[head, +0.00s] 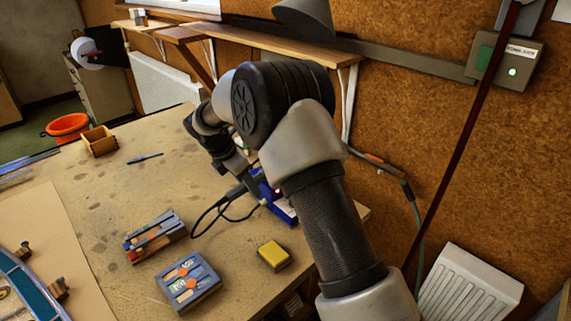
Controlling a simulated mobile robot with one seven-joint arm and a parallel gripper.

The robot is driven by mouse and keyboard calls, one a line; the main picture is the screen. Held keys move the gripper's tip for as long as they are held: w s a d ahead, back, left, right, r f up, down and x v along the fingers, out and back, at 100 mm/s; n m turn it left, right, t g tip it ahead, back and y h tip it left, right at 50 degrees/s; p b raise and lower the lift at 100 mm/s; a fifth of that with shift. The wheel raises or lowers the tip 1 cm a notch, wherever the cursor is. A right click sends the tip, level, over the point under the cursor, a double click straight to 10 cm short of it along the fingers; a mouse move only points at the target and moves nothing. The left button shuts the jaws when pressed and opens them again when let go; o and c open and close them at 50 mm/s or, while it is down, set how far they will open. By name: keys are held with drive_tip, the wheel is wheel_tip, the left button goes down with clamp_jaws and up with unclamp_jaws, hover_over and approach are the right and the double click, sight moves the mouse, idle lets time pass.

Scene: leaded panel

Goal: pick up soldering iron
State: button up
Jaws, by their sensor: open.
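My arm reaches across the bench, and my gripper (242,176) points down at its far end, small and dark in the head view. It is open, but its fingertips are hard to make out. Just below it stands a blue holder (281,208), partly hidden by my arm. A dark handle, seemingly the soldering iron (236,192), lies at the holder's left side, close to the gripper. A black cable loops from it to the left over the bench. I cannot tell whether the gripper touches the handle.
On the bench (108,201) are a yellow sponge-like block (274,255), a grey box (189,282), a rack of strips (155,236), a blue pen (146,158) and a wooden box (99,141). A shelf (270,42) runs along the wall behind. The left middle is mostly clear.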

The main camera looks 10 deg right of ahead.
drive_tip(key=shift+d+f, duration=0.15)
drive_tip(key=shift+f, duration=0.3)
drive_tip(key=shift+c, duration=0.3)
drive_tip(key=shift+w+r, duration=0.1)
clamp_jaws()
